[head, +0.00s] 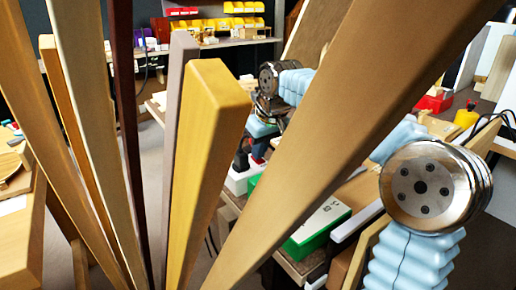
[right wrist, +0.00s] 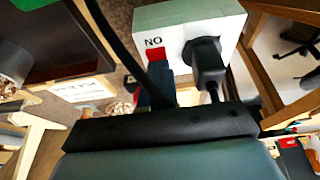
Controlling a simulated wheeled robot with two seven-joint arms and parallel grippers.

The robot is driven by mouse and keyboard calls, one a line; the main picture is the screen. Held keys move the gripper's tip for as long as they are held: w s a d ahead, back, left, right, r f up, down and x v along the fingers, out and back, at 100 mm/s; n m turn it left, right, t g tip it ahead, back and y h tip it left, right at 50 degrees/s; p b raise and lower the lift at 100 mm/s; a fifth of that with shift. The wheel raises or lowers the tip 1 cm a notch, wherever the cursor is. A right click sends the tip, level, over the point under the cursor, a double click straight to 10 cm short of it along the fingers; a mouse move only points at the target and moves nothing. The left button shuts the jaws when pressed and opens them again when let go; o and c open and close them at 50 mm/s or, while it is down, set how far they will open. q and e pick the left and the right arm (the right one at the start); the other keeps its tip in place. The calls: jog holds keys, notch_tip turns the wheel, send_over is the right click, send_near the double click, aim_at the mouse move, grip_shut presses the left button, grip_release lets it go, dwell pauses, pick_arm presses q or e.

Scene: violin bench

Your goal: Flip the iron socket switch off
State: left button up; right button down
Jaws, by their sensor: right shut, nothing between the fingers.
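The iron socket is a white box with a black plug (right wrist: 207,62) in it, at the top of the right wrist view (right wrist: 190,17). Its small red switch (right wrist: 156,55) sits beside the plug, under letters that read "NO" in this view. My right gripper (right wrist: 158,84) is shut and empty, its fingertips close to the red switch; I cannot tell whether they touch. In the head view my right gripper (head: 243,160) is small and partly hidden behind wooden strips, over a white box (head: 240,183). The switch's position is unclear. My left gripper is not seen.
Upright wooden strips (head: 205,140) block much of the head view. A green and white box (head: 318,228) lies on the bench at right. A black cable (right wrist: 125,45) runs down past my fingers. Yellow bins (head: 215,24) stand on a back shelf.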

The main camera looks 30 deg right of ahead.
aim_at(262, 161)
jog(key=p+v, duration=0.3)
jog(key=shift+w+d+r, duration=0.1)
jog(key=shift+w+r, duration=0.05)
jog(key=shift+r, duration=0.35)
jog(key=v, duration=1)
jog(key=shift+w, duration=0.25)
jog(key=shift+w+r, duration=0.1)
jog(key=shift+w+r, duration=0.1)
jog(key=shift+w, duration=0.2)
